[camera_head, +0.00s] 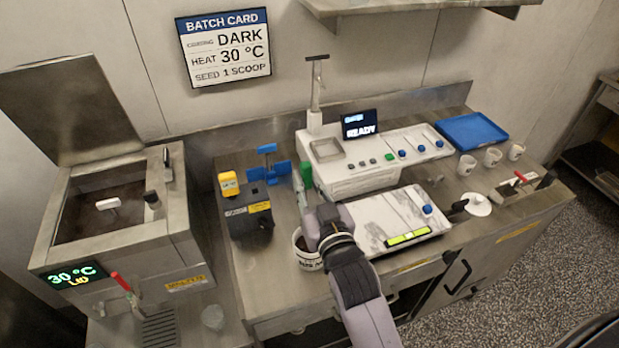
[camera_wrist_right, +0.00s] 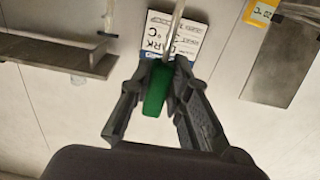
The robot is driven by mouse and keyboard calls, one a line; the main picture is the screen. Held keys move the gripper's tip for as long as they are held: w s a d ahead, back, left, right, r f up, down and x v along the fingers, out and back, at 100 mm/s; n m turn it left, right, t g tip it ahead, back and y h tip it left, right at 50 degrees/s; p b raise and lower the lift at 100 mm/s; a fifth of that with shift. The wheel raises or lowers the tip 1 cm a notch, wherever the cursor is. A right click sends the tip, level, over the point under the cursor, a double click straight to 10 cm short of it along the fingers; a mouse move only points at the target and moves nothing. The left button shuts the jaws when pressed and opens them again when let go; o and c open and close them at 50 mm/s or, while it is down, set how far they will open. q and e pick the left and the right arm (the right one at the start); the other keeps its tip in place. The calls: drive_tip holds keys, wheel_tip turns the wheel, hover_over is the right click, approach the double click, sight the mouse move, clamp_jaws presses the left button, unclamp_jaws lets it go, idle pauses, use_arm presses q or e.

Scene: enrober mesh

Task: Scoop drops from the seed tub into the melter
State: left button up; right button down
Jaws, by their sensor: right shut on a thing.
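My right gripper (camera_head: 305,190) is shut on a green-handled tool (camera_head: 306,173), probably the scoop. In the right wrist view the green handle (camera_wrist_right: 156,88) sits between the fingers (camera_wrist_right: 162,72), with a thin shaft running out of the top; its far end is out of frame. The white seed tub (camera_head: 306,262) stands at the table's front edge, partly hidden by my right gripper and wrist. The melter (camera_head: 120,243) is at left, lid open, with dark chocolate (camera_head: 85,222) inside; its display reads 30 °C. My left gripper is not in view.
The white machine (camera_head: 365,160) and marble slab (camera_head: 380,222) are right of the tub. Cups (camera_head: 466,164) and a blue tray (camera_head: 470,133) lie farther right.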

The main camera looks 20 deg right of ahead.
wheel_tip(320, 180, down, 2)
drive_tip(key=shift+d+b, duration=0.1)
drive_tip(key=shift+b, duration=0.65)
wheel_tip(320, 180, down, 3)
drive_tip(key=b, duration=0.3)
drive_tip(key=shift+w+d, duration=0.1)
drive_tip(key=shift+f+b, duration=0.35)
drive_tip(key=shift+b, duration=0.15)
wheel_tip(320, 180, down, 3)
drive_tip(key=shift+f+b, duration=0.15)
drive_tip(key=shift+b, duration=0.8)
drive_tip(key=shift+f+b, duration=0.75)
drive_tip(key=shift+f, duration=0.65)
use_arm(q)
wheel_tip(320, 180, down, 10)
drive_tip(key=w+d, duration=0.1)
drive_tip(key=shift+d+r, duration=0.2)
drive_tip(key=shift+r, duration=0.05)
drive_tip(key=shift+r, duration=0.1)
use_arm(e)
drive_tip(key=shift+r, duration=0.15)
wheel_tip(320, 180, up, 10)
drive_tip(key=p, duration=1)
drive_tip(key=shift+p, duration=0.3)
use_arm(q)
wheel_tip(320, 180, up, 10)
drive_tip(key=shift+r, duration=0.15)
